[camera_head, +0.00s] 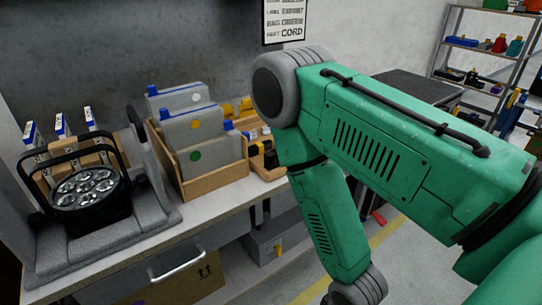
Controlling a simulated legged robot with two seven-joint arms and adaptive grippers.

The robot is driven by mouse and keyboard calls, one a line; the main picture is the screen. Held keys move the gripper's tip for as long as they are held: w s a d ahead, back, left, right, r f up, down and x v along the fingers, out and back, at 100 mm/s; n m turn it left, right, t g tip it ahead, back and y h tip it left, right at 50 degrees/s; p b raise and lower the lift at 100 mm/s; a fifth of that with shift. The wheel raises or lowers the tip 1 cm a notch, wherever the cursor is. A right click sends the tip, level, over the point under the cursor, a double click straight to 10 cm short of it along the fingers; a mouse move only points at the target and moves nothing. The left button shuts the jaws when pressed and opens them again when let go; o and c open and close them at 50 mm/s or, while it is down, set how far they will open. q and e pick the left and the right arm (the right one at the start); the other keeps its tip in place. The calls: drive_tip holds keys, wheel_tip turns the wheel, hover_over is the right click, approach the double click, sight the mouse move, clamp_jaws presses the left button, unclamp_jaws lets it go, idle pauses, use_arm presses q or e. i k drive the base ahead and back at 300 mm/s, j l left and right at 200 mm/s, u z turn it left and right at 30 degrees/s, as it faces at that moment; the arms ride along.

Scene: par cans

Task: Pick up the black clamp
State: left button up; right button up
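A small wooden tray (268,172) stands on the bench and is partly hidden behind my green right arm. Small dark items (257,149) sit in it; I cannot tell whether one is the black clamp. No black clamp is clearly seen elsewhere. My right arm comes in from the right, bends over the bench front and runs down to the bottom edge, where its end is cut off. Neither of my grippers shows.
A black par can (88,190) rests in a grey cradle (150,222) at the left. A shelf rack (480,45) stands at the back right.

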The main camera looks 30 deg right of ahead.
sight(271, 161)
drive_tip(key=l+z, duration=0.2)
drive_tip(key=l, duration=0.25)
drive_tip(key=i+l+z, duration=0.2)
drive_tip(key=l, duration=0.2)
drive_tip(key=i+l+z, duration=0.15)
drive_tip(key=l, duration=0.3)
